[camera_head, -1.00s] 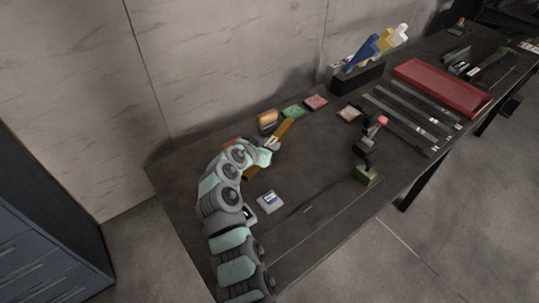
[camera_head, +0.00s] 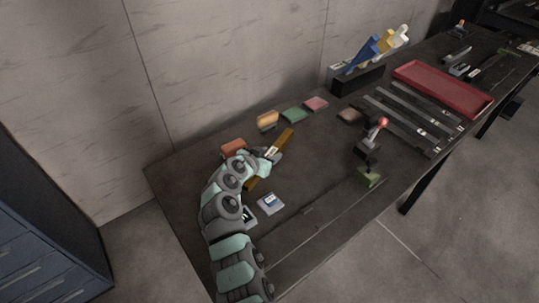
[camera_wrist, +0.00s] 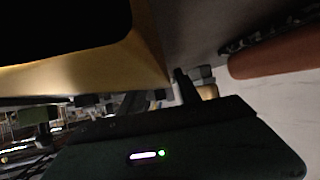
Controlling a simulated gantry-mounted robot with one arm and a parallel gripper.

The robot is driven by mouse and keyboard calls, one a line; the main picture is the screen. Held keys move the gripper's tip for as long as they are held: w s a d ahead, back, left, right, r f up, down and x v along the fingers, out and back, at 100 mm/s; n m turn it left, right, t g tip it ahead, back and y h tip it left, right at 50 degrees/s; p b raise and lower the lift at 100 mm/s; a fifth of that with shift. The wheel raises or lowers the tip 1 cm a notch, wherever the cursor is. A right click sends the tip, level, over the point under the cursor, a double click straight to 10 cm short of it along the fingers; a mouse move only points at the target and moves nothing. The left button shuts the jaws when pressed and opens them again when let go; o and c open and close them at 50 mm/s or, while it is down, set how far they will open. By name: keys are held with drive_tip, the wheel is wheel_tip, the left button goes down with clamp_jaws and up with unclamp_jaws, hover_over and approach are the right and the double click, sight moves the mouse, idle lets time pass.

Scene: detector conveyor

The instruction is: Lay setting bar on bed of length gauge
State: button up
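A brass-coloured bar (camera_head: 284,139), which I take for the setting bar, lies slantwise across my gripper (camera_head: 267,155) at the left of the bench. Both its ends stick out past the gripper. In the wrist view the bar (camera_wrist: 90,66) fills the upper left, close to the camera. My gripper appears shut on its middle; the fingertips are mostly hidden. A dark device with a red knob (camera_head: 383,122) and a green block (camera_head: 368,177) stands to the right, apart from the bar. It may be the length gauge; I cannot tell its bed.
Orange (camera_head: 233,147), tan (camera_head: 267,120), green (camera_head: 293,113) and pink (camera_head: 316,104) blocks lie along the wall side. A small grey instrument (camera_head: 270,203) lies near my arm. Dark rails and a red tray (camera_head: 440,88) are at right. The middle of the bench is clear.

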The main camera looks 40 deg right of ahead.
drive_tip(key=shift+o, duration=0.8)
drive_tip(key=shift+r, duration=0.15)
drive_tip(key=p+v, duration=0.2)
drive_tip(key=v, duration=0.9)
drive_tip(key=shift+s+a, duration=0.1)
drive_tip(key=shift+a, duration=0.05)
drive_tip(key=shift+o, duration=0.4)
drive_tip(key=shift+s+a+r, duration=0.1)
drive_tip(key=shift+s+a, duration=0.05)
drive_tip(key=shift+a, duration=0.1)
drive_tip(key=shift+a, duration=0.1)
